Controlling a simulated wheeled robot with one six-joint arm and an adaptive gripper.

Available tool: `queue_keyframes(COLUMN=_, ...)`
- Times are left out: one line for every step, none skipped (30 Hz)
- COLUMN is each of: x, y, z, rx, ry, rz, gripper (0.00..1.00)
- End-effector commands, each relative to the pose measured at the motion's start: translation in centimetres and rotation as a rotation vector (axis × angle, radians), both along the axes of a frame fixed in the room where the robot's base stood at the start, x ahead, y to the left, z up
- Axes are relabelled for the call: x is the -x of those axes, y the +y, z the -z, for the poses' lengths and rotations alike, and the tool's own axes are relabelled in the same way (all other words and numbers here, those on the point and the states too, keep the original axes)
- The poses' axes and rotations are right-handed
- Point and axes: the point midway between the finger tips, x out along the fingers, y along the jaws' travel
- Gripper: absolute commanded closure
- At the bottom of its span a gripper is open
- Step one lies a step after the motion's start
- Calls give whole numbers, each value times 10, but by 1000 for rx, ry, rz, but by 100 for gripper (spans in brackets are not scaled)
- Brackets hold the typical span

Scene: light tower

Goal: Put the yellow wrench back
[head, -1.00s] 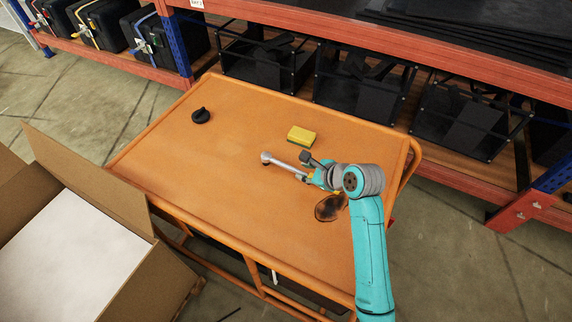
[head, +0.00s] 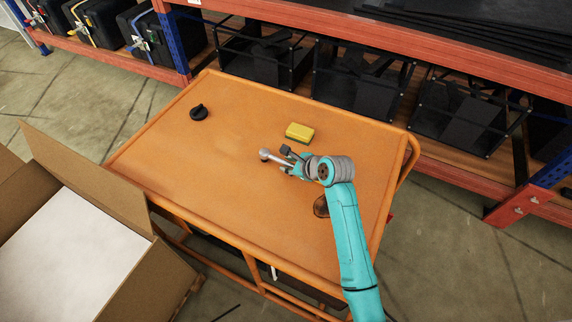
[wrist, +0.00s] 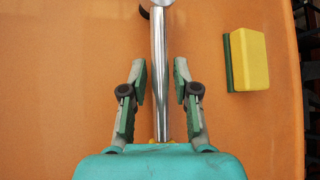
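A silver wrench (head: 268,156) lies on the orange cart top, with its rounded head pointing left in the head view. In the wrist view its shiny shaft (wrist: 158,60) runs up the middle, and a little yellow shows at its lower end. My gripper (head: 284,160) is low over the wrench. In the wrist view my gripper (wrist: 160,80) is open, with one finger on each side of the shaft and gaps on both sides. The rest of the handle is hidden under the gripper body.
A yellow and green sponge (head: 299,132) lies just beyond my gripper. A black knob-like part (head: 199,112) sits at the cart's far left. Shelves stand behind; an open cardboard box (head: 85,178) is at left. The cart's left half is mostly clear.

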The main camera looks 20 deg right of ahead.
Motion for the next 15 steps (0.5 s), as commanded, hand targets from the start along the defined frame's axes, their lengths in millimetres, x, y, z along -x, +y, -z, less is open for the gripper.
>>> queue_keyframes(x=0, y=0, z=0, rx=0, ry=0, rz=0, gripper=70)
queue_keyframes(x=0, y=0, z=0, rx=0, ry=0, rz=0, gripper=78)
queue_keyframes(x=0, y=0, z=0, rx=0, ry=0, rz=0, gripper=88)
queue_keyframes(x=0, y=0, z=0, rx=0, ry=0, rz=0, gripper=95)
queue_keyframes(x=0, y=0, z=0, rx=0, ry=0, rz=0, gripper=100)
queue_keyframes(x=0, y=0, z=0, rx=0, ry=0, rz=0, gripper=100)
queue_keyframes(x=0, y=0, z=0, rx=0, ry=0, rz=0, gripper=100)
queue_keyframes(x=0, y=0, z=0, rx=0, ry=0, rz=0, gripper=100)
queue_keyframes(x=0, y=0, z=0, rx=0, ry=0, rz=0, gripper=100)
queue_keyframes(x=0, y=0, z=-1, rx=0, ry=-2, rz=1, gripper=100)
queue_keyframes(x=0, y=0, z=-1, rx=0, ry=-2, rz=1, gripper=100)
queue_keyframes(x=0, y=0, z=-1, rx=0, ry=-2, rz=1, gripper=100)
queue_keyframes(x=0, y=0, z=-1, rx=0, ry=-2, rz=1, gripper=100)
queue_keyframes(x=0, y=0, z=-1, rx=0, ry=-2, rz=1, gripper=100)
queue_keyframes(x=0, y=0, z=-1, rx=0, ry=-2, rz=1, gripper=100)
